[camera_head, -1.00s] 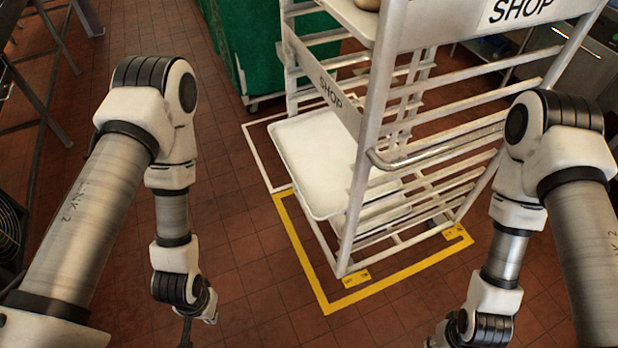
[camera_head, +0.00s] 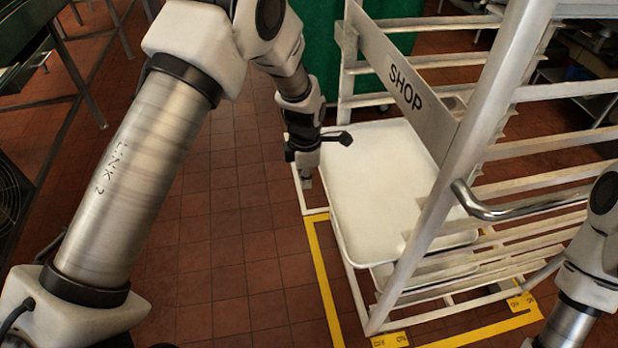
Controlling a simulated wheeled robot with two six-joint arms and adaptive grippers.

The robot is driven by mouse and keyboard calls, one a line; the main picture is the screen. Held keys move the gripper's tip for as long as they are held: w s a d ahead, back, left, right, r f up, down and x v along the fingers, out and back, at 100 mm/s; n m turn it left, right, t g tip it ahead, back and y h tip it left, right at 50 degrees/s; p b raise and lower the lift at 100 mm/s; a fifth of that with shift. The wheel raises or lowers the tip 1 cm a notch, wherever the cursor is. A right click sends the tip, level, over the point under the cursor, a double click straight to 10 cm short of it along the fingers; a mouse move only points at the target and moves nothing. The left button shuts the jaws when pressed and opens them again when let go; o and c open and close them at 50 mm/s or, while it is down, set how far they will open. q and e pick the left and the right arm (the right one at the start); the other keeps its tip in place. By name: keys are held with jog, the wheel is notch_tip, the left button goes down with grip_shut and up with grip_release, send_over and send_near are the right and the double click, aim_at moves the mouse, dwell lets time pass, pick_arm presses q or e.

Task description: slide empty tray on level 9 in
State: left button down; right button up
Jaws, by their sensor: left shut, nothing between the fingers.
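The empty white tray (camera_head: 375,190) sits in the lower part of the white rack (camera_head: 480,110) and sticks out of its left, open side. Another tray (camera_head: 385,274) shows just below it. My left gripper (camera_head: 338,139) is shut and empty, its dark fingers at the upper left edge of the upper tray. I cannot tell whether it touches the tray. My right arm (camera_head: 590,262) shows at the right edge; its gripper is out of the picture.
A SHOP sign (camera_head: 403,88) and a bent metal handle (camera_head: 520,207) are on the rack. Yellow floor tape (camera_head: 322,270) runs around its base. A green bin (camera_head: 320,50) stands behind. The tiled floor left of the rack is clear.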

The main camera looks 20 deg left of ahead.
pick_arm(q)
jog(key=w+d+f, duration=0.2)
jog(key=d+f, duration=0.1)
jog(key=f, duration=0.3)
jog(key=shift+d, duration=0.1)
jog(key=shift+w, duration=0.1)
